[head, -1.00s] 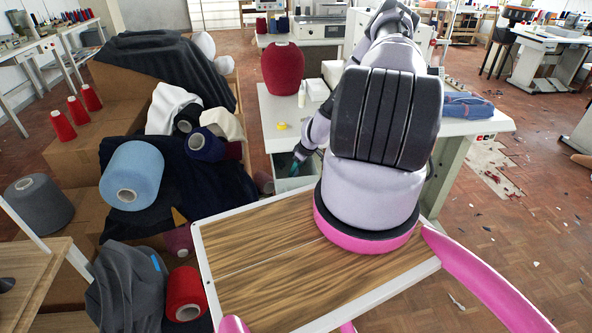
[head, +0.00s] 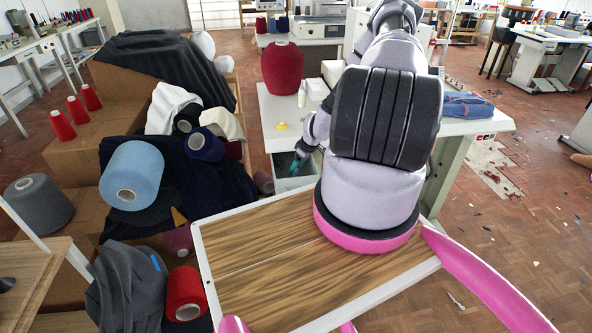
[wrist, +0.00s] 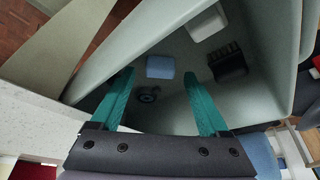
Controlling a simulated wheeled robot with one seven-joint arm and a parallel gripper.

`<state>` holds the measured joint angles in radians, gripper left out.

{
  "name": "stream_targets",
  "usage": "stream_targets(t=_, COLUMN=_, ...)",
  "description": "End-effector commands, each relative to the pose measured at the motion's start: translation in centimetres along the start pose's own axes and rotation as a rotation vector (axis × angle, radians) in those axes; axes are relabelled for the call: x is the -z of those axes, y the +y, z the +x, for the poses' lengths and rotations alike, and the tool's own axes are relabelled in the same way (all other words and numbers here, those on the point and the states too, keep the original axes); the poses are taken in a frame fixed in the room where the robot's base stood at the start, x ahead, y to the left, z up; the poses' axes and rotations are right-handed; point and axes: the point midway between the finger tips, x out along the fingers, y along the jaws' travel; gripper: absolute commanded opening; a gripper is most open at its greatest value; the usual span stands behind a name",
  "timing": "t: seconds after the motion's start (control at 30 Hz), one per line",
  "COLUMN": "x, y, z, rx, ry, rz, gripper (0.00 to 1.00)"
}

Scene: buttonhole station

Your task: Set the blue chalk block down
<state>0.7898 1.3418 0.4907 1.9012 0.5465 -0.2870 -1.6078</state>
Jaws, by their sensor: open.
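The blue chalk block (wrist: 160,67) lies inside a pale grey-green bin (wrist: 270,60) in the wrist view. It shows between and just beyond the tips of my gripper's teal fingers. My gripper (wrist: 159,76) is open, with a clear gap between each finger and the block. In the head view my gripper (head: 298,163) is small and partly hidden by my arm, at the open bin (head: 293,183) beside the white table. The block cannot be made out there.
The bin also holds a white block (wrist: 206,22), a black brush-like piece (wrist: 228,63) and a dark round piece (wrist: 148,95). Bin walls stand close around my fingers. On the white table (head: 268,103) are a dark red cone (head: 283,69) and a yellow piece (head: 281,126).

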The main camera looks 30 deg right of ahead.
Motion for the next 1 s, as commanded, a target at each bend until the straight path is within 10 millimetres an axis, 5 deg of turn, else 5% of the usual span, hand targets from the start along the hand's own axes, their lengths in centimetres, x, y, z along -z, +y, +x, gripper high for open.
stream_targets(t=0.4, x=0.0, y=0.1, z=-8.5, rx=-0.002, ry=0.0, rz=0.0, gripper=0.78)
stream_targets(t=0.77, x=0.0, y=0.0, z=-10.2, rx=-0.001, ry=0.0, rz=0.0, gripper=0.78)
stream_targets(t=0.87, x=0.7, y=0.2, z=-11.1, rx=-0.006, ry=-0.002, rz=0.001, gripper=0.78)
stream_targets(t=1.0, x=3.3, y=0.5, z=-15.1, rx=-0.025, ry=-0.013, rz=0.015, gripper=0.78)
